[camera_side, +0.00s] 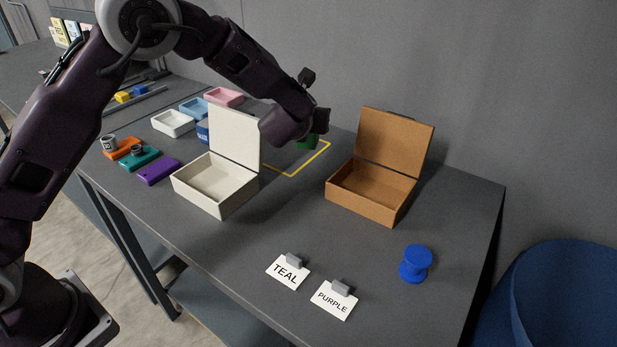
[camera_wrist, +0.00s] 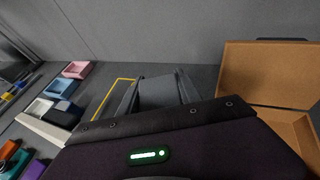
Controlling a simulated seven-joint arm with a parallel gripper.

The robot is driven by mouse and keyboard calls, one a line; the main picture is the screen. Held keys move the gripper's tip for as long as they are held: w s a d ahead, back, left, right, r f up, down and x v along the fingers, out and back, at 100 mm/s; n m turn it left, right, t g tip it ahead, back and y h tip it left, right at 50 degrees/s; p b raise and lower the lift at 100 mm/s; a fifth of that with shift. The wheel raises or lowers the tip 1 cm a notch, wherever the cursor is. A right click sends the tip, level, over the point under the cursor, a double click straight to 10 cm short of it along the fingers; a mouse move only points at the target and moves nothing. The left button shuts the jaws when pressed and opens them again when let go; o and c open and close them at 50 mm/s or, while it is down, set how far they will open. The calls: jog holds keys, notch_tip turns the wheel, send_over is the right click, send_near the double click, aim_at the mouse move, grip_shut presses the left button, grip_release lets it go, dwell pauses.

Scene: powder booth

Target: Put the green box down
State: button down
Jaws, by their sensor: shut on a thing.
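The green box (camera_side: 308,143) shows only as a small green patch under my gripper (camera_side: 316,128) in the side view; the gripper and wrist hide the rest. My gripper is shut on it, at the far side of the table near the wall. Whether the box touches the table cannot be told. In the wrist view my gripper (camera_wrist: 158,92) shows at the middle, but no green of the box is visible there. A yellow outline (camera_side: 322,157) is marked on the table just beside and below the green patch; it also shows in the wrist view (camera_wrist: 105,98).
An open white box (camera_side: 222,196) stands left of the outline, an open brown box (camera_side: 377,187) right of it. Small trays, coloured blocks and a blue cup crowd the left. TEAL (camera_side: 287,272) and PURPLE (camera_side: 334,299) cards and a blue spool (camera_side: 415,264) stand in front.

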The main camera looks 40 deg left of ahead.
jog(key=f, duration=0.7)
jog(key=w+f, duration=0.1)
jog(key=f, duration=0.2)
jog(key=shift+a+f, duration=0.15)
jog(key=shift+a, duration=0.05)
jog(key=c, duration=0.8)
grip_release()
jog(key=shift+c, duration=0.2)
